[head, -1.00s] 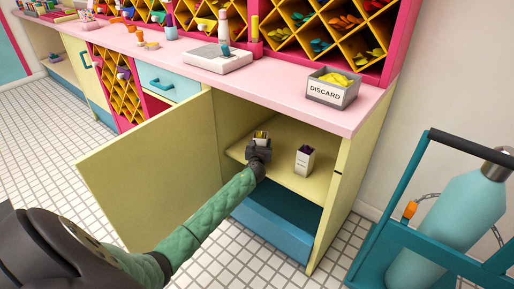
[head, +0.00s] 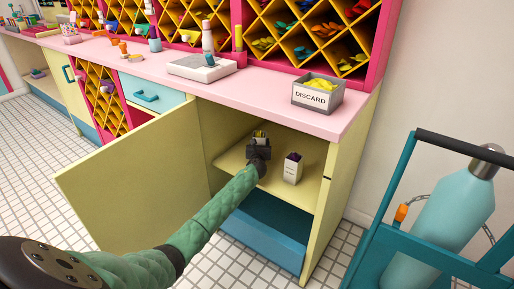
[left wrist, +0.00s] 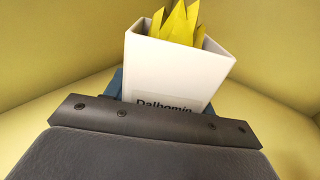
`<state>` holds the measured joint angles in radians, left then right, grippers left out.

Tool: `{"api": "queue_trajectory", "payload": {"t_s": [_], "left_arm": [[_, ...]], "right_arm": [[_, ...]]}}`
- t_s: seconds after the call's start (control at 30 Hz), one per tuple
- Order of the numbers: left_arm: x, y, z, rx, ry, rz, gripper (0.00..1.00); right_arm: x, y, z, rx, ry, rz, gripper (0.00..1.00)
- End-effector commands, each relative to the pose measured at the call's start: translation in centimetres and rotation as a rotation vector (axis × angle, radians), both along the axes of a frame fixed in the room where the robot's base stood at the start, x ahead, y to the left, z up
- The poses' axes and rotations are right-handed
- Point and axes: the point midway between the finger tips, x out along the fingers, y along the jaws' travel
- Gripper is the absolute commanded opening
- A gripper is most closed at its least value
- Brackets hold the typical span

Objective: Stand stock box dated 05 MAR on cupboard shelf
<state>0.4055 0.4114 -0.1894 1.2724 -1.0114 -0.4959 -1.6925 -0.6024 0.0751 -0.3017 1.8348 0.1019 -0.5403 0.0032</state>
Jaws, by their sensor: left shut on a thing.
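My left gripper (head: 259,146) is inside the open cupboard, shut on a white stock box (left wrist: 175,70) with yellow pieces sticking out of its top. In the left wrist view the box leans in the picture; its label reads "Dalbomin", and its lower part is hidden behind the gripper (left wrist: 150,125). No date shows. In the head view only a little of the held box shows above the jaws. I cannot tell whether it touches the cupboard shelf (head: 310,190). Another white box (head: 292,169) with dark purple contents stands upright on the shelf, to the right of my gripper.
The yellow cupboard door (head: 130,180) stands open on the left. A blue bin (head: 265,235) is below the shelf. A grey DISCARD box (head: 318,94) and a scale (head: 205,68) sit on the pink counter. A gas cylinder on a teal trolley (head: 385,215) stands at right.

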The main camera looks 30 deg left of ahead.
Motion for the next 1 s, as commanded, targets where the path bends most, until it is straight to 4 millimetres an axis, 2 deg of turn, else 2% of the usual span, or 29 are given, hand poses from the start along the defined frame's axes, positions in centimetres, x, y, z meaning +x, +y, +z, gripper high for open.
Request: {"api": "queue_trajectory", "payload": {"t_s": [0.2, 1.0], "left_arm": [[0.78, -0.08, 0.07, 0.000, -0.001, 0.000, 0.28], [0.82, -0.09, -0.68, 0.001, 0.000, 0.000, 0.28]], "right_arm": [[-0.11, -0.02, -0.34, 0.000, 0.000, 0.000, 0.36], [0.04, -0.02, -0.67, 0.001, -0.004, -0.001, 0.36]]}}
